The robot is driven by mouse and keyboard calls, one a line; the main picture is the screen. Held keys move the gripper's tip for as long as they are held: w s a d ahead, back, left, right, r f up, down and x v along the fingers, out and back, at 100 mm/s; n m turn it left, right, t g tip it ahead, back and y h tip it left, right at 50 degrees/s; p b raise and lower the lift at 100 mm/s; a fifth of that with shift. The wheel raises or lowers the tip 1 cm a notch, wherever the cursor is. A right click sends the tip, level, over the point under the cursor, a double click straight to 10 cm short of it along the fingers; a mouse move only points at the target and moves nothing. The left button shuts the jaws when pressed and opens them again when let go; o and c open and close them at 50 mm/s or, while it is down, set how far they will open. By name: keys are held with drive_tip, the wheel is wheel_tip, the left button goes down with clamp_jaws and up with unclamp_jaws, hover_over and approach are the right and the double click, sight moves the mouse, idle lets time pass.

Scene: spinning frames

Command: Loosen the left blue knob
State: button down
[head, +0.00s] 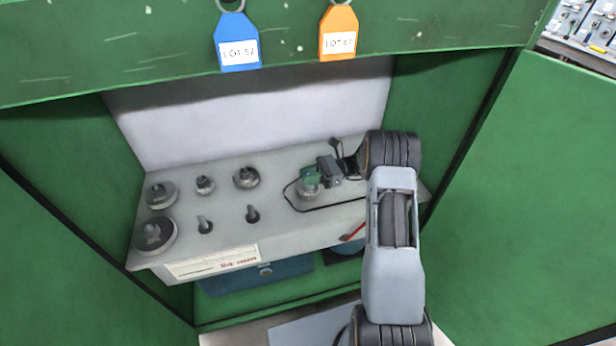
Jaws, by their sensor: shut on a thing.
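No blue knob shows in the head view. The grey shelf (229,222) in the green cabinet carries several grey round parts, one of them at the left front (153,236) and one at the back middle (246,176). My gripper (312,182) reaches in from the right, low over the right part of the shelf. It is shut on a grey round part (308,191), which stands on the shelf and is partly covered by the gripper and a small green piece. The fingertips are too small to make out clearly.
A blue tag (237,42) and an orange tag (338,33) hang from the cabinet's top edge. Two small pegs (252,214) stand left of my gripper. A black cable loops around it. A blue box (255,279) is under the shelf. Green walls close both sides.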

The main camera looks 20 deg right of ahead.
drive_tip(key=shift+g, duration=0.3)
drive_tip(key=c, duration=1)
unclamp_jaws()
wheel_tip(320, 180, up, 3)
drive_tip(key=s+r+p, duration=0.2)
drive_tip(key=s+r, duration=0.8)
drive_tip(key=s, duration=0.4)
